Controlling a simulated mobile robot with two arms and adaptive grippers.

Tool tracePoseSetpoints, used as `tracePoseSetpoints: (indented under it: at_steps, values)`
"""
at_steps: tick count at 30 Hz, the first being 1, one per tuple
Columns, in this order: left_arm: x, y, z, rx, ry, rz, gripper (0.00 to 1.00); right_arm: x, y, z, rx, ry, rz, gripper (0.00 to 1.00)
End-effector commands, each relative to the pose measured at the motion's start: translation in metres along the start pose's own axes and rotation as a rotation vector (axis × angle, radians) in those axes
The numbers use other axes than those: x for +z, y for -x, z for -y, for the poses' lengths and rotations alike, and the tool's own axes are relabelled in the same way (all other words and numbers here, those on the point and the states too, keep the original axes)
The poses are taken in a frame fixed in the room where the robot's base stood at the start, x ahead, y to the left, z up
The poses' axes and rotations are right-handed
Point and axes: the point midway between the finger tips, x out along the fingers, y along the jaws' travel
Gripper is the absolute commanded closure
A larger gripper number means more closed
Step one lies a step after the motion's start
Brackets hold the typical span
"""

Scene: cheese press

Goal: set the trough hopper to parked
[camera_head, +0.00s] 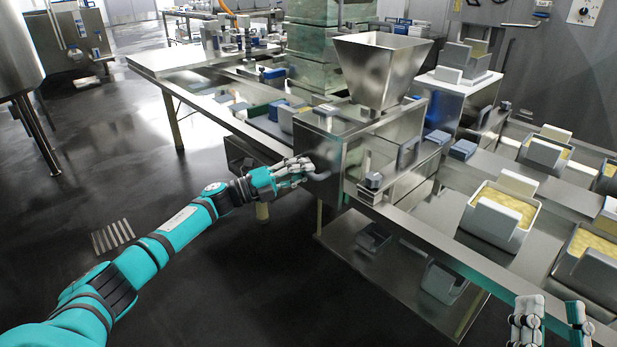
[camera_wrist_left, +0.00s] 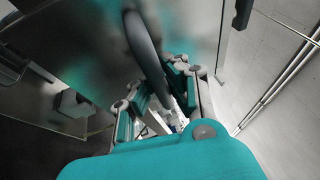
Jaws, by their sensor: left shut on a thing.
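The trough hopper is a steel funnel (camera_head: 382,72) on top of a boxy steel housing (camera_head: 335,133) over the conveyor line. My left gripper (camera_head: 302,170) is at the housing's left end face, shut on a dark curved handle (camera_head: 321,166). In the left wrist view the handle (camera_wrist_left: 148,48) runs down between the fingers of my left gripper (camera_wrist_left: 172,82), against a shiny steel face. The fingers partly hide the grip. My right gripper (camera_head: 553,318) is at the bottom right, its fingers apart and nothing seen between them.
Several moulds with yellowish curd (camera_head: 504,211) stand on the steel table at right. A lower shelf (camera_head: 345,240) holds grey blocks. Green stacked crates (camera_head: 313,40) stand behind the funnel. A pale table (camera_head: 160,60) is at back left. The dark floor (camera_head: 130,185) at left is mostly clear.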

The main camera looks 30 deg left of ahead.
Motion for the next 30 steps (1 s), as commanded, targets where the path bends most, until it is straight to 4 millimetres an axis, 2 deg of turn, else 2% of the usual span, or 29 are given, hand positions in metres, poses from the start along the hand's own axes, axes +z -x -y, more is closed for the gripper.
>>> tracePoseSetpoints:
  at_steps: [1, 6, 14, 15, 21, 30]
  values:
    - [0.0006, 0.0023, -0.0053, 0.010, -0.004, -0.003, 1.00, -0.0027, 0.0006, 0.0005, -0.001, -0.001, -0.022, 0.60]
    - [0.0030, 0.0034, -0.0048, 0.010, -0.003, -0.002, 1.00, -0.0092, 0.0005, 0.0011, -0.002, -0.002, -0.055, 0.60]
    - [0.0043, 0.0041, -0.0044, 0.011, -0.004, 0.001, 1.00, -0.0093, 0.0004, 0.0011, -0.002, -0.002, -0.055, 0.60]
    - [0.0045, 0.0042, -0.0044, 0.011, -0.004, 0.002, 0.89, -0.0093, 0.0004, 0.0011, -0.002, -0.002, -0.054, 0.60]
    - [0.0039, 0.0030, -0.0031, 0.007, -0.002, 0.001, 0.62, -0.0091, 0.0004, 0.0011, -0.002, -0.002, -0.054, 0.60]
    - [0.0031, 0.0039, -0.0018, 0.004, 0.000, -0.001, 0.62, -0.0093, 0.0002, 0.0009, -0.002, -0.002, -0.052, 0.60]
